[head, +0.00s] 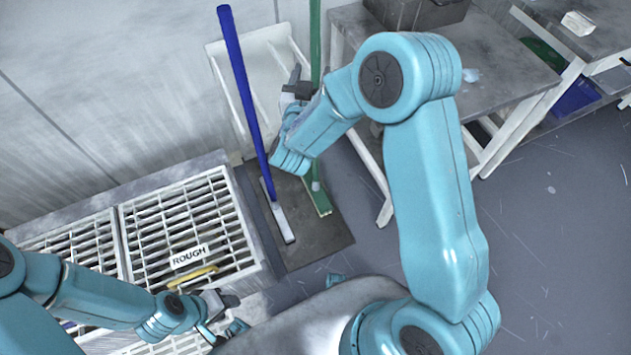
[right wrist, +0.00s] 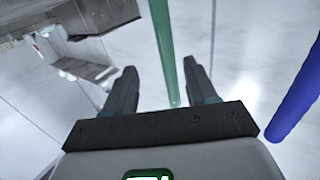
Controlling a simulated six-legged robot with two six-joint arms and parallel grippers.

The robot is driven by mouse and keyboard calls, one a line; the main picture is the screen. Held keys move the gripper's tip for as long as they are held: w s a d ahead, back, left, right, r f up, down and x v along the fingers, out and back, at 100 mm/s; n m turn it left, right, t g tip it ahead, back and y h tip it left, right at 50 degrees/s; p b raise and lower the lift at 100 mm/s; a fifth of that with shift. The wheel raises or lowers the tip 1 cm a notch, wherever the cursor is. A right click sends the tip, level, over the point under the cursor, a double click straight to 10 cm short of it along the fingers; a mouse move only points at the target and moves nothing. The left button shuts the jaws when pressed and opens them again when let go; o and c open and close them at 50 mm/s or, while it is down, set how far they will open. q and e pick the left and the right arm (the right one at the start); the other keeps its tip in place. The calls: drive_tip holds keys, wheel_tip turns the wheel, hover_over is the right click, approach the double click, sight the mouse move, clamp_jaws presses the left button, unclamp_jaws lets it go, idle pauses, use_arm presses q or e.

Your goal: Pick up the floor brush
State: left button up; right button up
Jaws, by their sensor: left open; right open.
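A tool with a long green handle (head: 315,40) and a narrow green head (head: 319,200) stands upright on a dark mat; it looks like the floor brush. My right gripper (head: 298,82) is open beside the upper handle. In the right wrist view, the green handle (right wrist: 163,45) shows between the two open fingers (right wrist: 165,95); the fingers do not grip it. A second tool with a blue handle (head: 240,80) and a pale flat head (head: 281,217) stands to the left. My left gripper (head: 236,314) is open and empty, low in the head view.
A white rack (head: 222,62) stands behind the handles. The blue handle also shows in the right wrist view (right wrist: 297,97), close on the right. A grating labelled ROUGH (head: 188,256) lies left of the mat (head: 328,240). A grey table (head: 500,70) stands right.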

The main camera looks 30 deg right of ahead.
sight(315, 49)
drive_tip(key=x, duration=0.5)
drive_tip(key=shift+w+d, duration=0.15)
drive_tip(key=shift+w, duration=0.2)
drive_tip(key=x, duration=0.5)
drive_tip(key=shift+w+f, duration=0.2)
drive_tip(key=shift+w, duration=0.1)
drive_tip(key=shift+a, duration=0.2)
drive_tip(key=c, duration=0.9)
drive_tip(key=shift+d+r, duration=0.1)
drive_tip(key=shift+r, duration=0.05)
clamp_jaws()
